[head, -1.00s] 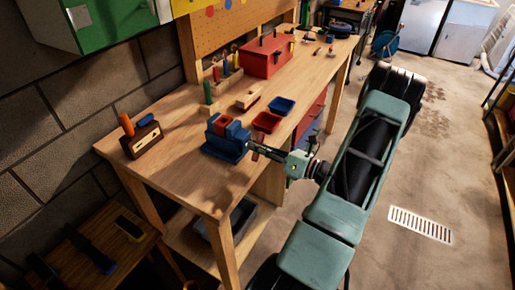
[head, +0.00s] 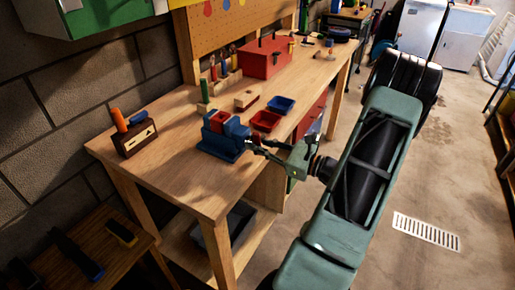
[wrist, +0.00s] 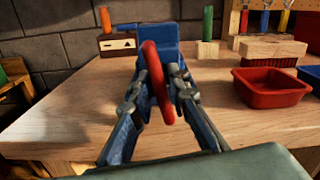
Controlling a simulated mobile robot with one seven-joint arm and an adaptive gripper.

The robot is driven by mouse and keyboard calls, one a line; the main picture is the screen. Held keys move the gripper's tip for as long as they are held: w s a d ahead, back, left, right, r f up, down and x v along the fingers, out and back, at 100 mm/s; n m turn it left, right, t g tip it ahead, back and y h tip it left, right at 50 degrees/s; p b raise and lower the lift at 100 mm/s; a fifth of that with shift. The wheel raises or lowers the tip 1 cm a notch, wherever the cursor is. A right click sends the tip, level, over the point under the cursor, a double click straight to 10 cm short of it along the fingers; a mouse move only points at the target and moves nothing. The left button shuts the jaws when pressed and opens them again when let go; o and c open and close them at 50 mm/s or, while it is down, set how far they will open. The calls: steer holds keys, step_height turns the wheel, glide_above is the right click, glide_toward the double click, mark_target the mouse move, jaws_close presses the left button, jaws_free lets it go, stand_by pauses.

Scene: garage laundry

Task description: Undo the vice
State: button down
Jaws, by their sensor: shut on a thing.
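The blue vice (head: 222,150) stands at the front edge of the wooden workbench (head: 165,170). A red block (head: 219,117) sits between its jaws in the head view. In the wrist view the vice (wrist: 158,34) is straight ahead, partly hidden behind its red handle (wrist: 156,75). The handle is long, near upright and slightly tilted. My gripper (head: 258,147) is at the vice's front, and in the wrist view its two fingers (wrist: 160,82) are shut on the handle from both sides. The vice's screw is mostly hidden.
A red tray (head: 265,121) and a blue tray (head: 281,105) lie to the right of the vice. Behind are a wooden brush (head: 246,98), a red toolbox (head: 264,62) and a holder with screwdrivers. A dark wooden block (head: 136,140) with an orange handle stands left. The bench's front left is clear.

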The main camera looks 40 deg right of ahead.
steer(key=shift+w+a+r+n, duration=0.15)
steer(key=shift+w+n, duration=0.05)
steer(key=shift+n, duration=0.2)
steer(key=c, duration=2)
jaws_free()
steer(key=shift+w, duration=0.15)
steer(key=shift+s, duration=0.2)
steer(key=v, duration=1.2)
steer(key=shift+w, duration=0.15)
